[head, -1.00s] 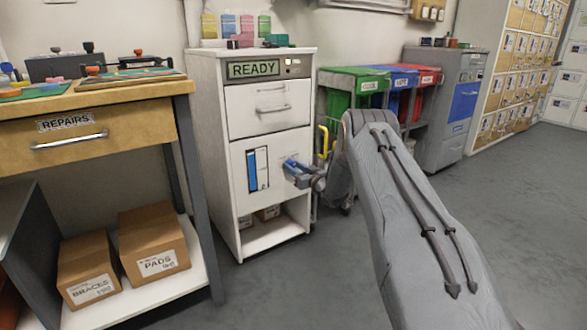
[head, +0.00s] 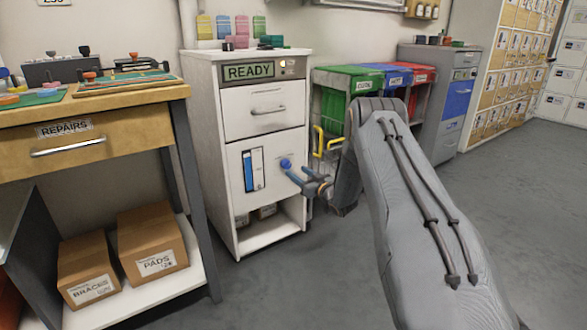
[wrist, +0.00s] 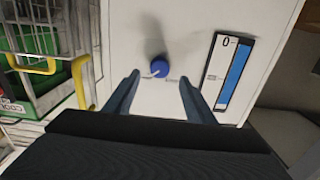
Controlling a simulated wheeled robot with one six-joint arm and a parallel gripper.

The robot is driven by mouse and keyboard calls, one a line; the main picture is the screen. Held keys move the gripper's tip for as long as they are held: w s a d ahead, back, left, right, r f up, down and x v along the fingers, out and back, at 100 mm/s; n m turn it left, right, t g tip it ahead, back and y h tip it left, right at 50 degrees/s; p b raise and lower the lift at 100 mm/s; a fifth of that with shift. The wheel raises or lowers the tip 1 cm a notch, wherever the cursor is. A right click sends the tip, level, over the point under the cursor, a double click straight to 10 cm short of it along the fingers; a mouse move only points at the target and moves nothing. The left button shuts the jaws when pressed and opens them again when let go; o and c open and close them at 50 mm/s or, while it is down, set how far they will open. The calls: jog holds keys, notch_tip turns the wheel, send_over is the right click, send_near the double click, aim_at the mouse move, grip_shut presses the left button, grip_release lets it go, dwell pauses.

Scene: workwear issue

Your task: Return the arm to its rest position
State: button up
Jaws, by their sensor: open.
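My gripper (head: 302,176) is open and empty in the head view, in front of the lower panel of the white cabinet (head: 215,130). A blue knob (head: 285,163) on that panel is just beyond the fingertips, and a gap shows between them. In the wrist view the two fingers (wrist: 158,95) stand apart, with the blue knob (wrist: 160,68) past and between their tips. A blue level gauge (wrist: 233,72) is beside the knob. My arm is stretched forward, and the cabinet's display reads READY.
A repairs bench (head: 155,101) with boxes on its lower shelf stands at the left. Green, blue and red bins (head: 350,83) with a yellow handle (head: 318,141) stand right of the cabinet. A grey cabinet (head: 455,95) and lockers are farther right. The floor at right is clear.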

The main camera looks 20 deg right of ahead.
jog(key=shift+s+d, duration=0.15)
jog(key=shift+s, duration=0.35)
